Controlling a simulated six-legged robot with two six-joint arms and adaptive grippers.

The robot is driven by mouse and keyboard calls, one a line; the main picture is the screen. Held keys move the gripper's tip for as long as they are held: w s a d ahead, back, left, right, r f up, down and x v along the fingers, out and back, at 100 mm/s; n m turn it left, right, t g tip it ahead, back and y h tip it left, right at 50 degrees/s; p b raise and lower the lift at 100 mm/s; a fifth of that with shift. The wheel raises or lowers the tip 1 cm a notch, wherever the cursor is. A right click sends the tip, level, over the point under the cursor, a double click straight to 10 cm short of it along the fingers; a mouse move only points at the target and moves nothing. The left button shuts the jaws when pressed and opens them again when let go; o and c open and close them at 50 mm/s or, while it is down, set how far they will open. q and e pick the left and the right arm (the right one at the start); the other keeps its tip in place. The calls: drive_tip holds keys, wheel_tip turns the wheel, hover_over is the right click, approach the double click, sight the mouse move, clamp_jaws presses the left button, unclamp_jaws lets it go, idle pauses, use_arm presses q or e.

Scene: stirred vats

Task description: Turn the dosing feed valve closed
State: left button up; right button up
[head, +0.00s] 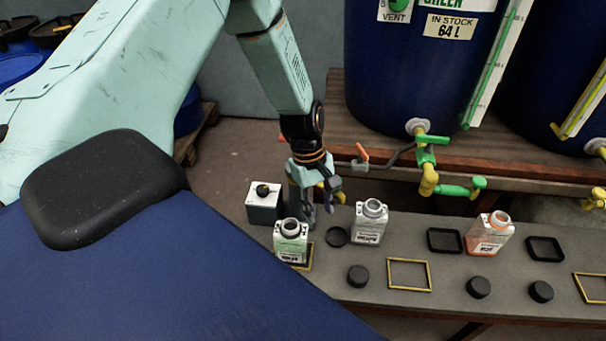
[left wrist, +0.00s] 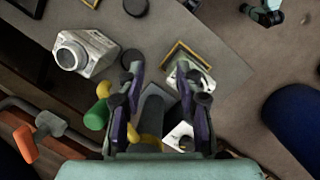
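A small valve with an orange lever (head: 362,152) sits on a grey line beside the green and yellow tap (head: 427,165) of the blue drum. No readable label says which one is the dosing feed valve. The orange lever also shows in the left wrist view (left wrist: 25,143), at the lower left, outside the fingers. My left gripper (head: 322,198) points down over the bench's back edge, left of the orange lever and apart from it. Its fingers are spread with nothing between them in the left wrist view (left wrist: 166,88). Part of a yellow and green fitting (left wrist: 102,110) is hidden behind it.
A green-labelled bottle (head: 291,245), a white-labelled bottle (head: 369,222) and an orange-labelled bottle (head: 490,235) stand on the grey bench (head: 430,308). A box with a black knob (head: 263,203) stands close by the left gripper. Black caps and square frames lie around.

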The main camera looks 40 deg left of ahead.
use_arm(q)
drive_tip(key=s+d+f+m+y, duration=0.1)
drive_tip(key=s+d+f+m, duration=0.2)
drive_tip(key=s+f, duration=0.3)
drive_tip(key=shift+s+d+f+m, duration=0.2)
drive_tip(key=shift+s+f+m, duration=0.15)
drive_tip(key=shift+s+m, duration=0.85)
drive_tip(key=shift+s+n, duration=0.3)
drive_tip(key=shift+s, duration=0.05)
